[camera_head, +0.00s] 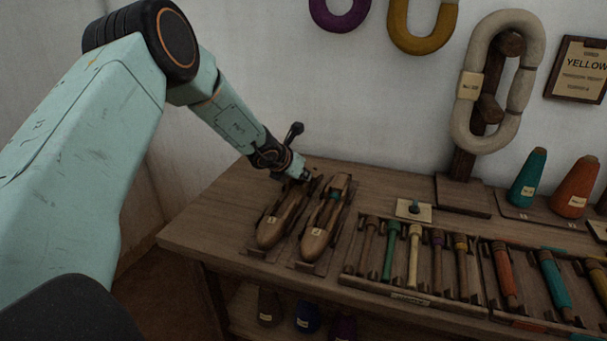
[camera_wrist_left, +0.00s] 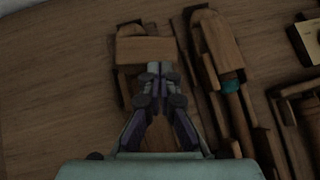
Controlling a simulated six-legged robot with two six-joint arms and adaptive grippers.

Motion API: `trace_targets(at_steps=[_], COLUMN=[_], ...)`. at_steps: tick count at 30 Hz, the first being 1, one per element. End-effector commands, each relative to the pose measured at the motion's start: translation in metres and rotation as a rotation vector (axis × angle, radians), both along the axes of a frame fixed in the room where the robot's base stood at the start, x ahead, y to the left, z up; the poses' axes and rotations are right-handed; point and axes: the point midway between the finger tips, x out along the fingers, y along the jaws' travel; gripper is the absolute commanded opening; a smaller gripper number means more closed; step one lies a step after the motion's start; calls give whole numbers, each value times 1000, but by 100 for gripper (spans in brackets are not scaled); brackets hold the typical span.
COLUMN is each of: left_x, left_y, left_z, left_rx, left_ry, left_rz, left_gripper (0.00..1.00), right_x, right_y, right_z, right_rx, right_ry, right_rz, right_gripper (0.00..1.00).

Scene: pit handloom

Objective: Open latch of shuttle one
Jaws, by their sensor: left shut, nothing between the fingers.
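Two wooden shuttles lie side by side in holders on the table's left part. The left shuttle (camera_head: 275,222) has a small pale label, and my left gripper (camera_head: 306,176) is over its far end. The right shuttle (camera_head: 318,228) has a teal band, which also shows in the left wrist view on the right shuttle (camera_wrist_left: 218,42). In the left wrist view my left gripper (camera_wrist_left: 154,68) is shut and empty, its tips at a wooden block (camera_wrist_left: 145,49) on the left shuttle's far end. I cannot tell whether they touch it. My right gripper is not in view.
A divided tray (camera_head: 410,297) of coloured bobbins lies to the right of the shuttles. A small pale plate (camera_head: 412,211) with a dark knob sits behind it. Teal (camera_head: 527,178) and orange (camera_head: 574,187) cones stand at the back right. The table's left corner is bare.

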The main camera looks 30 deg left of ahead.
Motion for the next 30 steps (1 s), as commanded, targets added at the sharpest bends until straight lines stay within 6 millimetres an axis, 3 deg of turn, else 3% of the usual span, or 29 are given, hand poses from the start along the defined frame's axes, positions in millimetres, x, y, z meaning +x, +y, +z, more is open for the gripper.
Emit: trace_targets(at_steps=[9, 15, 30], left_x=[10, 17, 19], left_y=[-4, -9, -10], left_z=[1, -2, 0], left_rx=[4, 2, 0], left_ry=[0, 0, 0], left_rz=[-2, -2, 0], left_gripper=[0, 0, 0], right_x=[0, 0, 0], right_y=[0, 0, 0], right_z=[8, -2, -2], right_rx=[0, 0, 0], right_ry=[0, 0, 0], right_rz=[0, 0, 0], right_gripper=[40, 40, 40])
